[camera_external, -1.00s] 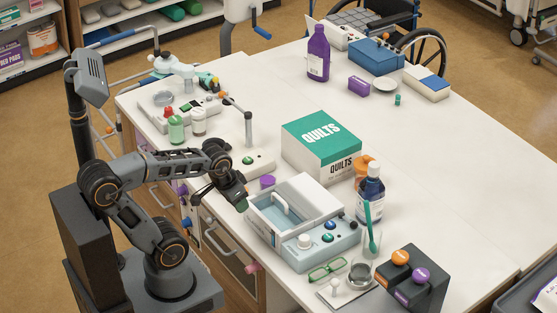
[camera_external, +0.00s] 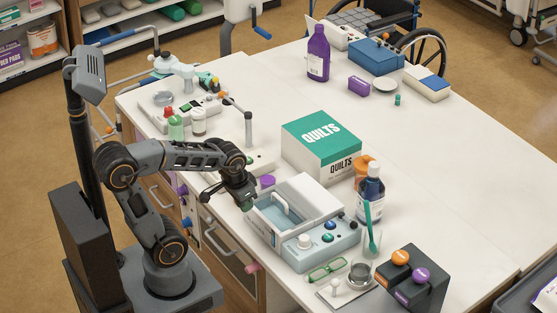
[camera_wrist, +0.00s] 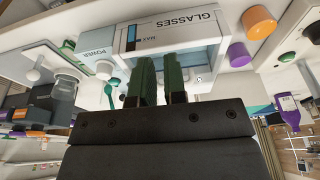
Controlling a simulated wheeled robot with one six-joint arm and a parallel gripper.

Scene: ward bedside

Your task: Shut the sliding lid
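The pale blue box (camera_external: 290,237) stands on the near part of the white table. Its white sliding lid (camera_external: 312,193) lies toward the back right, leaving part of the pale blue inside uncovered. A pale upright handle (camera_external: 280,202) shows at the opening. The wrist view shows the box's white wall marked GLASSES (camera_wrist: 185,30). My gripper (camera_external: 245,205) is above the table edge, close to the box's left end. In the wrist view my gripper (camera_wrist: 160,65) has two green fingers with a narrow empty gap between them. Contact with the box cannot be told.
A QUILTS box (camera_external: 320,147) stands behind the box. A purple cap (camera_external: 267,181) lies beside the box's back left corner. An orange container (camera_external: 364,170) and a dark blue bottle (camera_external: 370,193) stand to the right. Green glasses (camera_external: 327,270) lie in front.

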